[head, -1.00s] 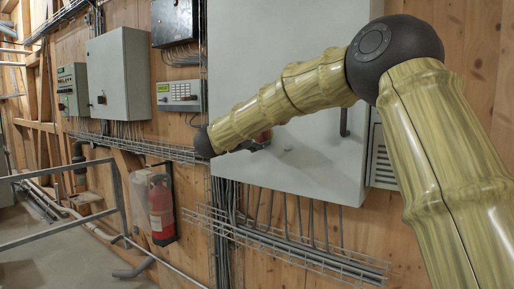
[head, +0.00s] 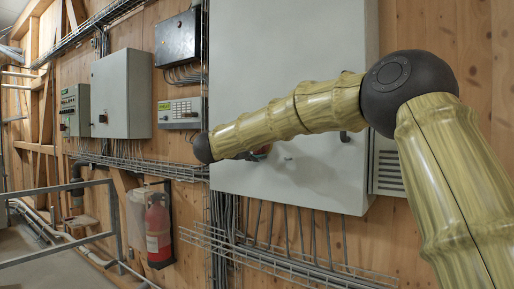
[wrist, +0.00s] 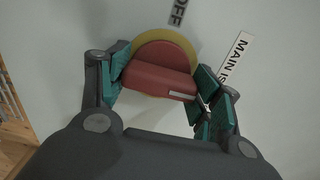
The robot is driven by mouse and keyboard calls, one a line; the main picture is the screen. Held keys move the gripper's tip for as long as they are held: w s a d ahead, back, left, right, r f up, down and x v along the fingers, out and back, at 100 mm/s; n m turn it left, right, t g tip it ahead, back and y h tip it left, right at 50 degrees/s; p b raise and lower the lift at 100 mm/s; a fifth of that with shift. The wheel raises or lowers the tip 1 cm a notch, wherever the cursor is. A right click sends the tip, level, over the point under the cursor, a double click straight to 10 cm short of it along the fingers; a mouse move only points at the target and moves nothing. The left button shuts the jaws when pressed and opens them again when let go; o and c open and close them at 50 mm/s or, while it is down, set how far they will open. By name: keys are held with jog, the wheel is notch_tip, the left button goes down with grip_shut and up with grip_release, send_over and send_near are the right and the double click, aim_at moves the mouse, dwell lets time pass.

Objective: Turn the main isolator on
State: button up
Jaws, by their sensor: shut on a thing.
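The main isolator is a red rotary handle (wrist: 158,84) on a round yellow disc (wrist: 166,47), mounted on a pale grey panel. A white mark shows near the handle's right end. A dark OFF label (wrist: 177,12) is above the disc, and a white label reading "MAIN IS", cut off, (wrist: 236,58) is at its right. My gripper (wrist: 161,87) has its teal-padded fingers on both sides of the handle, shut on it. In the head view my gripper (head: 262,153) is at the large cabinet's door, mostly hidden behind my arm.
The large grey cabinet (head: 285,55) hangs on a wooden wall. A smaller grey cabinet (head: 122,93), a keypad box (head: 180,114) and a black box (head: 178,38) are to its left. A fire extinguisher (head: 158,230), cable trays (head: 290,262) and a metal railing (head: 60,190) are lower down.

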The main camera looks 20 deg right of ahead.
jog(key=shift+f, duration=0.1)
jog(key=o, duration=1)
jog(key=v, duration=1.2)
